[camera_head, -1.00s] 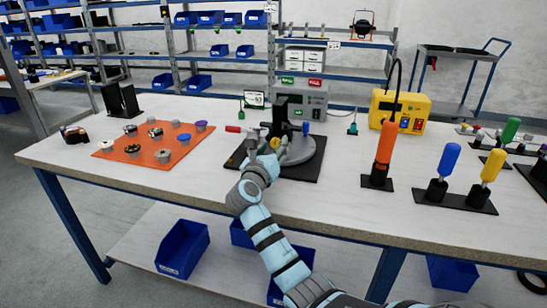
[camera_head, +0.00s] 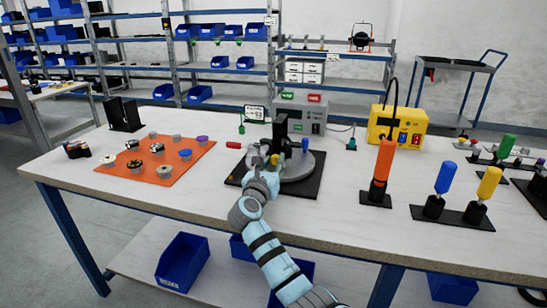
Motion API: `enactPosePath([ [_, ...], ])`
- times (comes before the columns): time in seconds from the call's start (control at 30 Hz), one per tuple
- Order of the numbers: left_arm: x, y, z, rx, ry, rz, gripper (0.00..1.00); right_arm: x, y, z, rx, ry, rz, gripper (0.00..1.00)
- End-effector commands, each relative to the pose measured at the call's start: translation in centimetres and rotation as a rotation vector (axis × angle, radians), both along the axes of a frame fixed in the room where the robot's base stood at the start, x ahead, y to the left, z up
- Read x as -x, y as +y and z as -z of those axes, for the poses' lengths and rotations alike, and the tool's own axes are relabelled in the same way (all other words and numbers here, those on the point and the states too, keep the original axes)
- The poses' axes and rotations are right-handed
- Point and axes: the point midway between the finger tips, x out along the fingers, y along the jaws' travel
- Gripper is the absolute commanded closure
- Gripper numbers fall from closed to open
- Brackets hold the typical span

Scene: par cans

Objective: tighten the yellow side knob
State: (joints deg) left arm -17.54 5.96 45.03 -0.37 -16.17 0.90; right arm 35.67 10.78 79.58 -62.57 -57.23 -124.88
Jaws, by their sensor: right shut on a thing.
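A par can fixture with a round grey base (camera_head: 311,165) and a black upright bracket (camera_head: 281,131) stands on a black plate (camera_head: 309,190) in the middle of the workbench. My right gripper (camera_head: 267,162) reaches in from the front and is shut at the fixture's near left side. The yellow side knob (camera_head: 274,159) shows as a small yellow patch at the fingertips; the rest is hidden by the fingers. A blue knob (camera_head: 305,144) is on the fixture's right side. My left gripper is out of view.
A red-handled piece (camera_head: 233,145) is just left of the fixture. An orange mat (camera_head: 185,168) with several small parts lies farther left. A yellow box (camera_head: 399,123), an orange-handled tool (camera_head: 383,160) and blue and yellow drivers stand right. The bench front is clear.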

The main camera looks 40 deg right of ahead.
Motion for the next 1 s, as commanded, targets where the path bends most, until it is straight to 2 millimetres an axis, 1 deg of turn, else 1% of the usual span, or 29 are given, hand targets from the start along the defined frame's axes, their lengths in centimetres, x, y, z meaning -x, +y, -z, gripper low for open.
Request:
enactPosePath([
  [0.03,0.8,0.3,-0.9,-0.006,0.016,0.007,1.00,0.0,0.0,-0.4,-0.027,-0.032,0.000,1.00],
  [0.1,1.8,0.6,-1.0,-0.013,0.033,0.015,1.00,0.0,0.0,-0.3,-0.068,-0.090,0.000,1.00],
  [0.17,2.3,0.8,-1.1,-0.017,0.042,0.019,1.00,0.0,0.0,-0.2,-0.091,-0.124,0.000,1.00],
  [0.47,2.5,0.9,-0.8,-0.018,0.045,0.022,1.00,0.0,0.0,0.1,-0.102,-0.145,0.000,1.00],
  [0.5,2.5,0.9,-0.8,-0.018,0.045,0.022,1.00,0.0,0.0,0.1,-0.103,-0.144,0.000,0.68],
  [0.6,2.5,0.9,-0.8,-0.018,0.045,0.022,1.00,0.0,0.0,0.1,-0.102,-0.144,0.000,0.54],
  [0.87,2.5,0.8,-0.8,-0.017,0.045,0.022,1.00,0.0,0.0,0.0,-0.101,-0.144,0.000,0.54],
  [0.93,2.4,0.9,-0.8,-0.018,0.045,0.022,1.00,0.2,0.3,0.1,-0.101,-0.144,-0.001,0.54],
  [1.0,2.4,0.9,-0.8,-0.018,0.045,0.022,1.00,0.6,1.0,0.1,-0.102,-0.144,-0.003,0.54],
])
